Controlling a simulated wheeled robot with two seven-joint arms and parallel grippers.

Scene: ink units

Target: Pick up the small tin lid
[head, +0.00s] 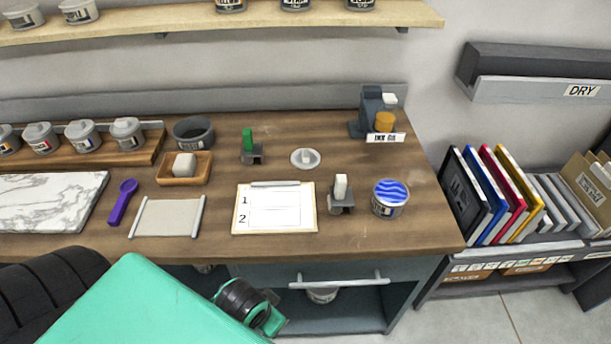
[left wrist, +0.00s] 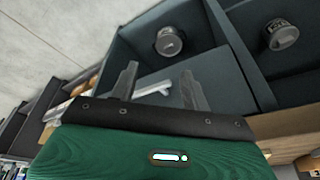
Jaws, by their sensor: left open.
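The small tin lid (head: 306,158), a round pale grey disc with a raised knob, lies on the wooden worktop (head: 330,230), behind the clipboard. An open tin (head: 390,198) with blue and white ink showing at its top stands to its front right. My left gripper (left wrist: 160,85) is open in the left wrist view, with a pale drawer handle (left wrist: 153,89) seen between its fingers and nothing held. The lid does not show in that view. In the head view my teal arm fills the lower left, and its fingers cannot be made out. My right gripper is not in view.
A clipboard (head: 274,212), a green-handled tool (head: 248,142) and a white-topped stand (head: 341,190) surround the lid. A dark bowl (head: 194,132) and purple spoon (head: 122,202) are further left. Below the worktop, tins (left wrist: 169,41) sit in dark cabinet compartments.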

